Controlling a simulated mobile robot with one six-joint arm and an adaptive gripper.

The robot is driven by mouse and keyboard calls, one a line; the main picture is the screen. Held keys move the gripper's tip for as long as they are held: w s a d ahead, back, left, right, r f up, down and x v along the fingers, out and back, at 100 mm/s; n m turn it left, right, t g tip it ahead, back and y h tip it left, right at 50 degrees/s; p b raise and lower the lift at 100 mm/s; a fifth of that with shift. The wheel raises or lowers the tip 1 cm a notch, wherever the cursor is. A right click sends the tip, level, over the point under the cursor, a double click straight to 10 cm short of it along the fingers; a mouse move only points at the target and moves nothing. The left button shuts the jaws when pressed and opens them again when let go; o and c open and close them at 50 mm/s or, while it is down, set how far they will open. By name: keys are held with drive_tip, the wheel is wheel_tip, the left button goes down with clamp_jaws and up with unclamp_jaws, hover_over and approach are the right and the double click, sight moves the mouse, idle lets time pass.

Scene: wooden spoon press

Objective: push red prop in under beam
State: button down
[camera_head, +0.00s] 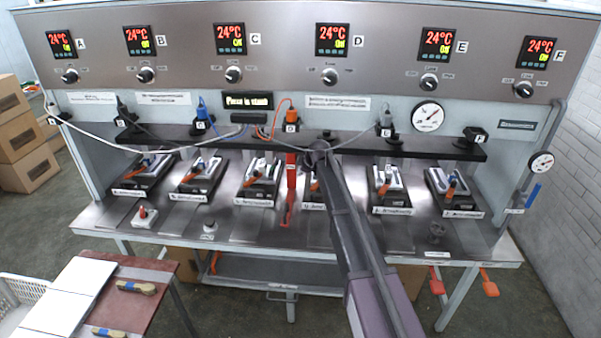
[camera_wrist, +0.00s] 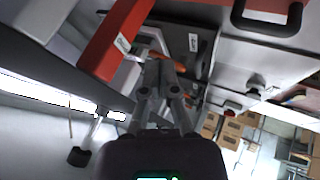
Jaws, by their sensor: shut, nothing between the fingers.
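The red prop (camera_head: 291,178) stands roughly upright near the middle of the press, between stations C and D. Its top is near the dark beam (camera_head: 228,138), and a red foot part reaches toward the table's front. I cannot tell whether its top touches the beam. In the wrist view the prop (camera_wrist: 118,42) is a red bar with a white label, at upper left. My gripper (camera_head: 318,158) is just right of the prop, close to the beam. In the wrist view my gripper (camera_wrist: 158,66) is shut and empty beside the prop. Contact with the prop is unclear.
Several press stations with orange-handled clamps, such as one at left (camera_head: 145,170), line the metal table (camera_head: 240,228). A gauge (camera_head: 428,116) is at right. A side table with a white board (camera_head: 68,295) stands at lower left.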

drive_tip(key=s+d+f+m+g+h, duration=0.1)
drive_tip(key=s+d+m, duration=0.4)
drive_tip(key=s, duration=0.9)
drive_tip(key=s+d+f+m+g+h, duration=0.1)
drive_tip(key=s+d+m, duration=0.4)
drive_tip(key=s+d, duration=0.5)
drive_tip(key=s+d+f+m+g+h, duration=0.1)
drive_tip(key=s+d+m+g, duration=0.3)
drive_tip(key=s, duration=1.4)
drive_tip(key=d+m+h, duration=0.1)
drive_tip(key=d+m, duration=0.1)
drive_tip(key=d, duration=0.2)
drive_tip(key=shift+s+f, duration=0.4)
drive_tip(key=shift+s, duration=0.1)
